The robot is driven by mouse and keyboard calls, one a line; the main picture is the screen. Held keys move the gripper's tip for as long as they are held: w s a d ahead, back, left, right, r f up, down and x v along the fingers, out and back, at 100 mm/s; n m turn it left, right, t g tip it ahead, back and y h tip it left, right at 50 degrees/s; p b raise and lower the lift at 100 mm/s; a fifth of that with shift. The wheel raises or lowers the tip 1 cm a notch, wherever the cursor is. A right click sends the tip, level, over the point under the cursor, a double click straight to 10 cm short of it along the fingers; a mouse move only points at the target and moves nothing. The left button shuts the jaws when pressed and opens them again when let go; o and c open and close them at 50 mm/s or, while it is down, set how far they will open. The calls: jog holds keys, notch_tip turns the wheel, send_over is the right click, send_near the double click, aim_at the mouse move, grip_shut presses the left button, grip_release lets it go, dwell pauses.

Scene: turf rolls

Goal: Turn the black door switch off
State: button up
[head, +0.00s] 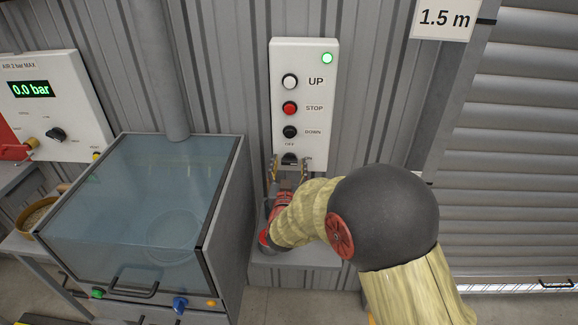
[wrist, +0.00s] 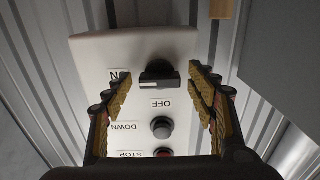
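The door control panel (head: 314,84) is a white box on the wall with UP, STOP and DOWN buttons and a lit green lamp (head: 327,58). The black door switch (head: 289,158) is a rotary knob at its bottom, partly hidden by my gripper in the head view. In the wrist view the switch (wrist: 160,75) lies crosswise, its white mark toward ON at left, with OFF printed toward the buttons. My gripper (wrist: 162,76) is open, its two fingers on either side of the knob with gaps, apparently not touching it.
A glass-topped cabinet (head: 140,200) stands left of the panel. An air panel (head: 55,110) reading 0.0 bar is at far left. A shutter door (head: 520,150) with a 1.5 m sign (head: 444,19) is at right. A grey box edge (wrist: 285,50) shows beside the panel.

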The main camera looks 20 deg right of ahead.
jog(key=shift+c, duration=1.2)
jog(key=c, duration=0.7)
jog(key=shift+c, duration=0.8)
jog(key=shift+n, duration=0.3)
jog(key=n+p, duration=0.2)
jog(key=n, duration=0.1)
jog(key=shift+r+n, duration=0.1)
jog(key=shift+n, duration=0.3)
jog(key=n+p, duration=0.2)
jog(key=n, duration=0.2)
jog(key=shift+p, duration=0.3)
jog(key=n+p, duration=0.2)
jog(key=n, duration=0.3)
jog(key=shift+n+p, duration=1.3)
jog(key=shift+n, duration=1)
